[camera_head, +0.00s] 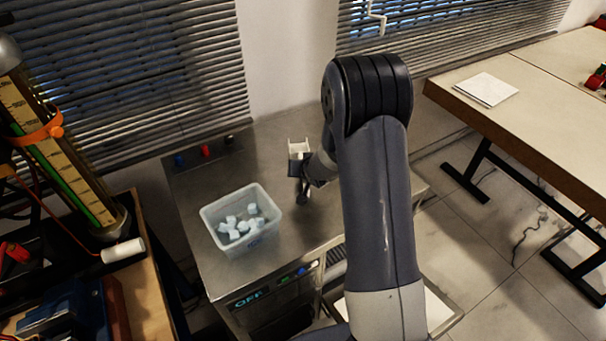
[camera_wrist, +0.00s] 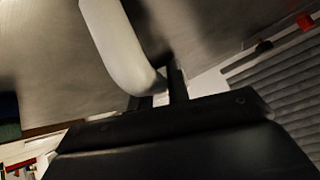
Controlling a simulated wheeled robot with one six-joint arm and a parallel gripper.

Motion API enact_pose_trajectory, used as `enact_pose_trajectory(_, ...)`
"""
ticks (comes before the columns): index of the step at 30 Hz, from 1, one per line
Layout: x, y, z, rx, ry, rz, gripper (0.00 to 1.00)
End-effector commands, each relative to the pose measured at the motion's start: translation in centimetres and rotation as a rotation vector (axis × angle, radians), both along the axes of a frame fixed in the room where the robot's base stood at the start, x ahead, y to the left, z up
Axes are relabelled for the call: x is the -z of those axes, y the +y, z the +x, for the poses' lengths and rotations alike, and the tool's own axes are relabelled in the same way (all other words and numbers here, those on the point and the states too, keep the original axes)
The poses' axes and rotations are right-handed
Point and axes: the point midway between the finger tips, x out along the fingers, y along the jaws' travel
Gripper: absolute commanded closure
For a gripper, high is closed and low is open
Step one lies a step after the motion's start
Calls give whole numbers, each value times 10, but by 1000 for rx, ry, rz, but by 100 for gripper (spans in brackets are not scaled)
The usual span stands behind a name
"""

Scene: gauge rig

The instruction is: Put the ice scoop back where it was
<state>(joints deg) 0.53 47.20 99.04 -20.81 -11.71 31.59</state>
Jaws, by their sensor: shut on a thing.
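The ice scoop (camera_head: 299,149) shows as a small white, open-topped piece above the steel counter, at the end of my arm. In the wrist view a pale, rounded length of the scoop (camera_wrist: 122,45) runs from the top edge down to my gripper (camera_wrist: 160,92). My gripper is shut on it between two dark fingers. In the head view my gripper (camera_head: 299,168) is small and partly hidden by my own wrist. The ice bin (camera_head: 208,217), a translucent white tub with pale blue ice cubes (camera_head: 238,228), stands on the counter, left of and nearer than the scoop.
The steel counter (camera_head: 275,150) is bare around the bin. Coloured knobs (camera_head: 205,150) line its back edge, and a lit "OFF" panel (camera_head: 250,299) is on its front. A gauge column (camera_head: 60,150) stands at left. A wooden table (camera_head: 545,120) is at right.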

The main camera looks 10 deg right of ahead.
Motion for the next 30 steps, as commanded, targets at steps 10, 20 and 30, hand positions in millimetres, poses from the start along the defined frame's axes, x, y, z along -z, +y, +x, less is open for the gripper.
enact_pose_trajectory(10,8,0,0,1,-3,0,100)
enact_pose_trajectory(20,11,0,0,0,-2,0,67)
enact_pose_trajectory(30,10,0,0,0,-2,0,62)
